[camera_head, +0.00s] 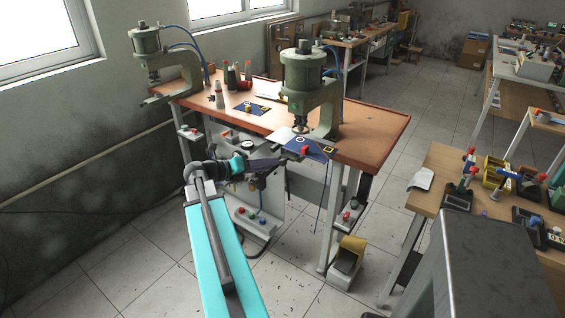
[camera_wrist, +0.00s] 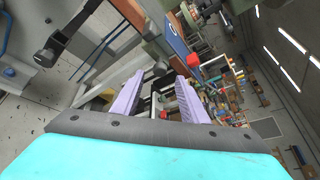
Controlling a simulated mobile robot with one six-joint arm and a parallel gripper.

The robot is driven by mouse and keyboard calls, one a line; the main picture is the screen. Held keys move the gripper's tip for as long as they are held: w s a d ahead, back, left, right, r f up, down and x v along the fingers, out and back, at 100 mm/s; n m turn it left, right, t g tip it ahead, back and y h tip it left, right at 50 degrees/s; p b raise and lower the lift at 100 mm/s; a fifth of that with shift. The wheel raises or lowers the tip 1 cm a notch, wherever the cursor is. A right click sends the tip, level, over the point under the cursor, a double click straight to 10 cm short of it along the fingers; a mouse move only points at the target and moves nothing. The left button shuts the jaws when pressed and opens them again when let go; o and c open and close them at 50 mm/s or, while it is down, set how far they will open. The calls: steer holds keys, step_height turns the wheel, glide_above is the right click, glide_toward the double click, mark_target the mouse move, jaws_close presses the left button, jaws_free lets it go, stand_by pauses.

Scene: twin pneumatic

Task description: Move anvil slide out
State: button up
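Two grey-green presses stand on the wooden bench, a left press (camera_head: 150,48) and a nearer right press (camera_head: 303,75). Under the right press's ram, at the bench's front edge, is a small red knob (camera_head: 305,150) beside a blue plate; it looks like part of the anvil slide, but the slide's outline is too small to tell. The red knob also shows in the wrist view (camera_wrist: 193,60), beyond the right fingertip and apart from it. My gripper (camera_head: 279,160) is in front of the bench edge, left of the knob. Its two purple fingers (camera_wrist: 158,80) are apart with nothing clearly between them.
The bench top (camera_head: 375,128) carries bottles and a blue card (camera_head: 252,108). Below are a white pedestal and a yellow foot pedal (camera_head: 350,252). Another wooden table (camera_head: 450,170) with tools stands at the right. The floor between is mostly free.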

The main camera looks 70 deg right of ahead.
mark_target(281, 163)
steer(key=shift+p+x, duration=0.55)
steer(key=shift+x, duration=3.3)
jaws_close()
